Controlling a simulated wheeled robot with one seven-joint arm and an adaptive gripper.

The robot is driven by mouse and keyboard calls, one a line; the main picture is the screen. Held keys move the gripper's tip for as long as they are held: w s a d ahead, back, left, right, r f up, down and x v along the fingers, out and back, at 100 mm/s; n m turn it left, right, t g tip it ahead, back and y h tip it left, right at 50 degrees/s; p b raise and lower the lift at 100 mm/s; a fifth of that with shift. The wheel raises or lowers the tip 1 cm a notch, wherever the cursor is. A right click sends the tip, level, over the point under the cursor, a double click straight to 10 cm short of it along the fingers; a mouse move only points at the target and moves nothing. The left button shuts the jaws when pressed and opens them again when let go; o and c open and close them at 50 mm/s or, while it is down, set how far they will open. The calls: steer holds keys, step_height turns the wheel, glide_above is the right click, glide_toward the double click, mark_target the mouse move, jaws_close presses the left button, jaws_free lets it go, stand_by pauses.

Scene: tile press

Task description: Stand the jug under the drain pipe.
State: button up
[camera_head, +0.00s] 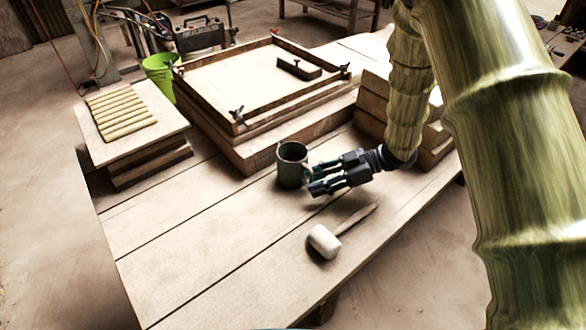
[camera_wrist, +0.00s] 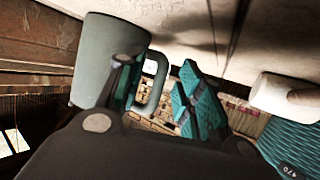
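The jug (camera_head: 290,168), a grey-green cup-shaped vessel with a side handle, stands upright on the plank table in front of the wooden press frame (camera_head: 213,115). My gripper (camera_head: 315,178) is low over the table at the jug's right, its fingers spread and pointing at the jug. In the wrist view the jug (camera_wrist: 97,65) is at upper left. Its handle (camera_wrist: 157,85) shows between the two teal-padded fingers of my gripper (camera_wrist: 157,75); I cannot tell whether they touch it. I cannot make out a drain pipe in either view.
A white-headed mallet (camera_head: 324,242) lies in front of my gripper. Stacked wooden blocks (camera_head: 371,103) stand behind my wrist. A board with slats (camera_head: 121,112) is at the left, with a green bucket (camera_head: 159,75) behind it. The table's left front is clear.

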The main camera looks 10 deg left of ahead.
jaws_close()
